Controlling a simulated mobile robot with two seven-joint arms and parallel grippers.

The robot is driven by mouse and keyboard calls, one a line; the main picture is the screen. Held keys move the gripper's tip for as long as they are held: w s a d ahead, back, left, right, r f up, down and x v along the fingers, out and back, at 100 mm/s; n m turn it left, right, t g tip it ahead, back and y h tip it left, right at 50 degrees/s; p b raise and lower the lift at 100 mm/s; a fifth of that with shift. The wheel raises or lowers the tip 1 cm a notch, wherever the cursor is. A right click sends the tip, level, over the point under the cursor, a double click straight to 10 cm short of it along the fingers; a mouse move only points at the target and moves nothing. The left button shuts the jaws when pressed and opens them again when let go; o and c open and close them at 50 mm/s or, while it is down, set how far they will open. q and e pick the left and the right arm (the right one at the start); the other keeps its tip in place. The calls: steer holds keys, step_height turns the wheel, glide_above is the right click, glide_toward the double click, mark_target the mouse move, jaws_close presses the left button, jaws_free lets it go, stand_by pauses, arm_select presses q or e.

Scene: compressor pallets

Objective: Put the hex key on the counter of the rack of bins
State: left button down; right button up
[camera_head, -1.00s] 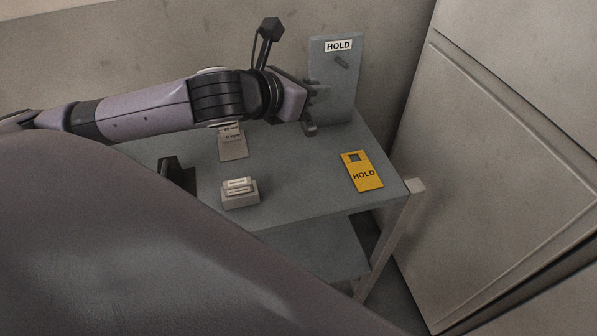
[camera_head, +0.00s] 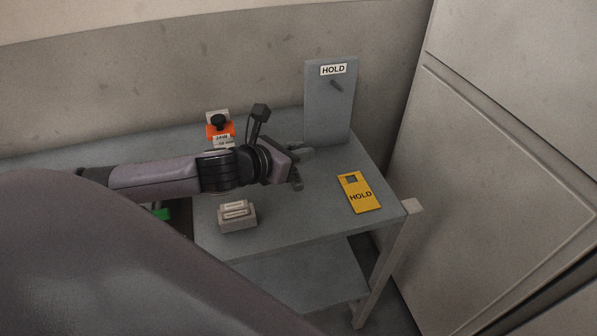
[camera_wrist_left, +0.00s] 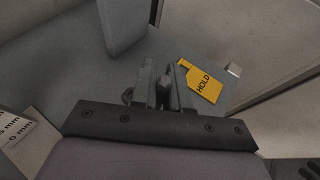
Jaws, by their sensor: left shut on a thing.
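My left gripper (camera_head: 301,167) is above the grey table, in front of the upright HOLD board and left of the yellow HOLD card. In the left wrist view its fingers (camera_wrist_left: 164,88) are close together on a small dark thing, mostly hidden between them. I cannot tell from its shape whether this is the hex key. No other hex key is clear in view. I see no rack of bins. My right gripper is not in view.
The grey table (camera_head: 280,222) carries the HOLD board (camera_head: 322,105) with a peg, the yellow HOLD card (camera_head: 360,193), a small light block (camera_head: 237,217) and an orange item with a black knob (camera_head: 219,126). A tall pale cabinet (camera_head: 500,150) stands right. Bare tabletop lies around the card.

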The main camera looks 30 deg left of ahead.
mark_target(299, 173)
arm_select(q)
steer(key=shift+f, duration=2.8)
steer(key=shift+f, duration=0.2)
steer(key=c, duration=1.1)
jaws_free()
steer(key=shift+r, duration=0.15)
steer(key=v, duration=0.8)
steer(key=shift+b, duration=0.3)
steer(key=shift+v, duration=2)
